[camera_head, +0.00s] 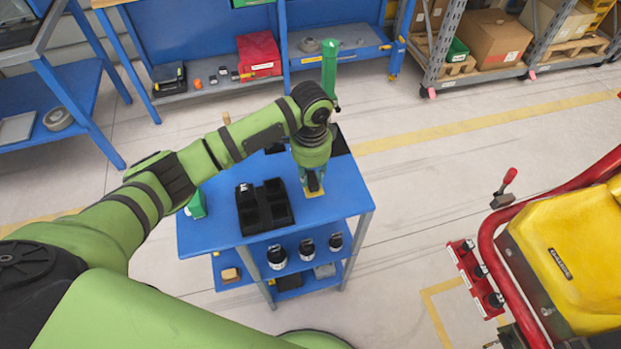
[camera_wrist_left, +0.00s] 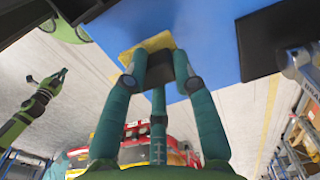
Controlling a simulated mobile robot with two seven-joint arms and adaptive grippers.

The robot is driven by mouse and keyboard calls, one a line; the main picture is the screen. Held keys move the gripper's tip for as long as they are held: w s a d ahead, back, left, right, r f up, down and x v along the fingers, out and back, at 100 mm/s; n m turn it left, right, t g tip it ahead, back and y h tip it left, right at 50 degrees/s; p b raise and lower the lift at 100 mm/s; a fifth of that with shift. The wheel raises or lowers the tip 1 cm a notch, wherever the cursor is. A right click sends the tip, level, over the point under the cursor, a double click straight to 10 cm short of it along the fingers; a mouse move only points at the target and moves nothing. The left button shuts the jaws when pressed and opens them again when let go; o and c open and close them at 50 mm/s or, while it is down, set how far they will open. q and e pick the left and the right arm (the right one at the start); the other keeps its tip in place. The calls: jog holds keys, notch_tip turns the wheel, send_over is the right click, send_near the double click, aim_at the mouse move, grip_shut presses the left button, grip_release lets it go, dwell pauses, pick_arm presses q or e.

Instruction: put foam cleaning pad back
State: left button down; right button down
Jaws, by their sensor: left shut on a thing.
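The foam cleaning pad seems to be the flat yellow piece (camera_head: 316,194) at the fingertips of my left gripper (camera_head: 313,183), over the right half of the blue cart top (camera_head: 338,203). In the left wrist view the yellow piece (camera_wrist_left: 147,43) shows beyond the fingertips of the left gripper (camera_wrist_left: 160,64), against the blue top. The fingers are closed in and point down. They hide part of the yellow piece, and I cannot tell whether it touches the cart top. A green arm with a small dark gripper (camera_wrist_left: 61,75), apparently my right, shows far off in the left wrist view.
A black compartmented tray (camera_head: 250,219) stands left of my left gripper. A green item (camera_head: 197,205) is at the cart's left edge. Black-capped bottles (camera_head: 277,257) and a tan block (camera_head: 231,274) are on the lower shelf. A yellow-seated red vehicle (camera_head: 575,255) is at right.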

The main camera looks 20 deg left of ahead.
aim_at(311, 174)
pick_arm(q)
notch_tip(311, 174, down, 3)
jog(key=shift+f+p, duration=0.2)
jog(key=shift+p, duration=0.35)
jog(key=shift+f, duration=0.35)
pick_arm(e)
jog(key=shift+w+a+r, duration=0.1)
jog(key=shift+w+r, duration=0.3)
jog(key=shift+r, duration=0.15)
pick_arm(q)
jog(key=shift+f, duration=0.1)
jog(key=c, duration=1)
grip_release()
notch_tip(311, 174, up, 12)
jog(key=shift+r+b, duration=0.15)
jog(key=shift+b, duration=0.8)
pick_arm(e)
jog(key=shift+f, duration=0.9)
